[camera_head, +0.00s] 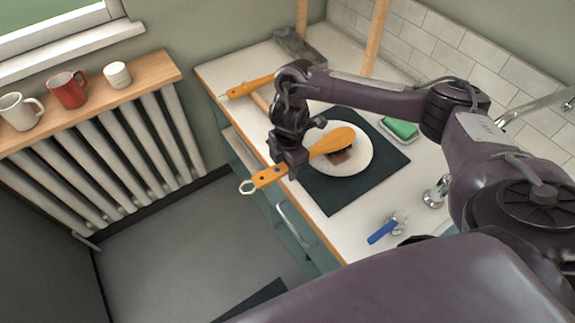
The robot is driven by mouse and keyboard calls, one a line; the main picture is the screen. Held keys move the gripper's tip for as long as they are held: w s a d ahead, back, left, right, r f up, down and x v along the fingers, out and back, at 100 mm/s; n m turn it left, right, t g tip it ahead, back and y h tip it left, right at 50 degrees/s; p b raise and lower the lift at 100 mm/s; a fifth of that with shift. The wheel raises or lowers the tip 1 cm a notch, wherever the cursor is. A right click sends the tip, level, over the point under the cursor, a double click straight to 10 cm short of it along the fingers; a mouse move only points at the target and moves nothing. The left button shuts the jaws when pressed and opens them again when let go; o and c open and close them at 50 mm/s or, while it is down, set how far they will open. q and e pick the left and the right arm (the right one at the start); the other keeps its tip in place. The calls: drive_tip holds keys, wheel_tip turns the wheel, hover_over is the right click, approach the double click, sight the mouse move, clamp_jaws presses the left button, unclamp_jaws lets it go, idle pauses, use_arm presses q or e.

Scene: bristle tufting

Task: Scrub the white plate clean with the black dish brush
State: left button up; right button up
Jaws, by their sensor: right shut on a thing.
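My right gripper (289,162) is shut on the handle of a brush (331,142) with an orange wooden back and a ring at its handle end. The brush head is over the white plate (357,161), and dark bristles show a little at its edge. I cannot tell whether the bristles touch the plate. A brown smear (338,157) shows on the plate beside the head, partly hidden by the brush. The plate lies on a dark mat (336,194) on the counter. My left gripper is not in view.
Another orange-handled tool (248,87) lies on the counter's far left, near a grey block (299,47). A green sponge (401,128) sits in a dish right of the mat. Mugs stand on the radiator shelf (151,70).

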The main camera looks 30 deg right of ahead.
drive_tip(key=shift+f, duration=0.45)
idle(0.3)
drive_tip(key=shift+d, duration=0.6)
drive_tip(key=shift+a, duration=0.1)
drive_tip(key=shift+a+f+p, duration=0.1)
drive_tip(key=shift+a+p, duration=0.25)
drive_tip(key=shift+a, duration=0.8)
drive_tip(key=shift+d, duration=0.15)
drive_tip(key=shift+d+f, duration=0.15)
drive_tip(key=shift+d, duration=0.95)
